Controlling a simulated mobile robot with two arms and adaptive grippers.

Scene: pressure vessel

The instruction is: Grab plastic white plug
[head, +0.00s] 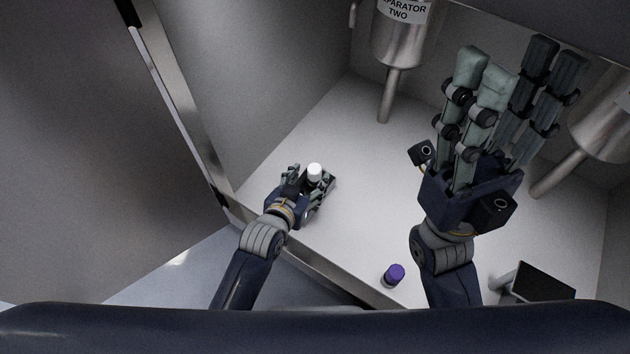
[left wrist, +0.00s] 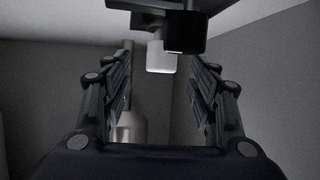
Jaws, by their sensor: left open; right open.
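The white plug (head: 315,171) is a small light cylinder near the left side of the white cabinet floor (head: 352,190). In the left wrist view the white plug (left wrist: 161,57) shows ahead, between the two finger rows, partly covered by a dark block. My left gripper (head: 309,176) is open close around or beside the plug; I cannot tell whether it touches it. The left wrist view shows its fingers (left wrist: 160,80) apart with nothing between their near parts. My right gripper (head: 517,65) is open and empty, raised high at the right, fingers pointing away.
A dark block (left wrist: 187,32) is close to the plug. A purple-capped object (head: 394,273) stands near the front edge. A dark flat-topped item (head: 541,281) is at front right. Metal separator vessels (head: 399,40) hang at the back. An open door (head: 90,130) stands left.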

